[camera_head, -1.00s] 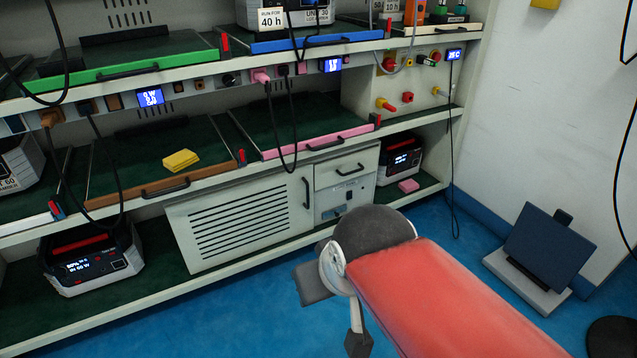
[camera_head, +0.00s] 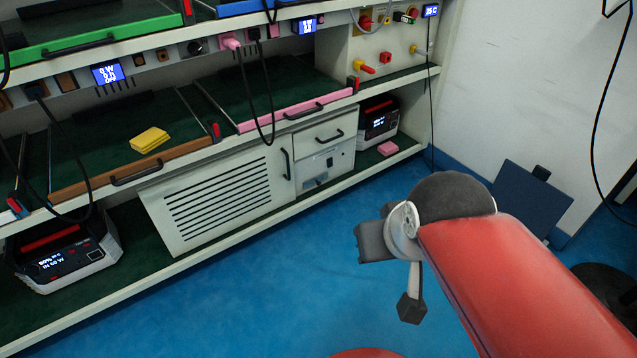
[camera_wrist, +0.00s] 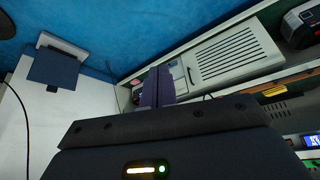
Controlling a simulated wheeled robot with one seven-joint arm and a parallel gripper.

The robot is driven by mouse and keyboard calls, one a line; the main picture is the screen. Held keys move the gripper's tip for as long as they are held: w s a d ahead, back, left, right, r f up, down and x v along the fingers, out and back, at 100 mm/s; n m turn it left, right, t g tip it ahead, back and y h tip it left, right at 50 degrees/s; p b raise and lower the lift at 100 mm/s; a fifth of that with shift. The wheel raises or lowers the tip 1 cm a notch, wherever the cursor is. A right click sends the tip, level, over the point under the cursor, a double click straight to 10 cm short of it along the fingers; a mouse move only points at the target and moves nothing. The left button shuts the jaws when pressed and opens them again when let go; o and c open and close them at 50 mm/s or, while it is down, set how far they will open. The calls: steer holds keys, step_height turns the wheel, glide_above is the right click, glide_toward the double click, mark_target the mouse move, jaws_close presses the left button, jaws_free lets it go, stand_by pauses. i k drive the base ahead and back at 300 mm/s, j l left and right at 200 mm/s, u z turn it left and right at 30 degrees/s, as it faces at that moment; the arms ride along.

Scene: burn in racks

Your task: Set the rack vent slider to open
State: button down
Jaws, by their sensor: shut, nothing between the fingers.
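The likely vent slider (camera_head: 316,182) is a small dark piece low on a pale panel (camera_head: 338,160) under a small drawer, right of the louvred cabinet door (camera_head: 222,200). It is too small to read its setting. In the wrist view the louvred door (camera_wrist: 238,52) is upper right, and the slider is not made out. My gripper (camera_wrist: 157,84) shows in the wrist view as two dark fingers pressed together and empty. They are in front of the cabinet's end, partly covering it, apart from the rack.
The shelf above holds a yellow cloth (camera_head: 149,140) and a pink-edged tray (camera_head: 296,110) with hanging cables. A power unit (camera_head: 378,118) and pink block (camera_head: 388,148) stand right of the panel. Blue floor (camera_head: 270,280) is open before the rack. A dark slanted board (camera_head: 528,198) stands at right.

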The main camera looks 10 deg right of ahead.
mark_target(317, 180)
steer(key=i+j+z, duration=0.9)
steer(key=k+l, duration=0.05)
steer(key=l, duration=0.05)
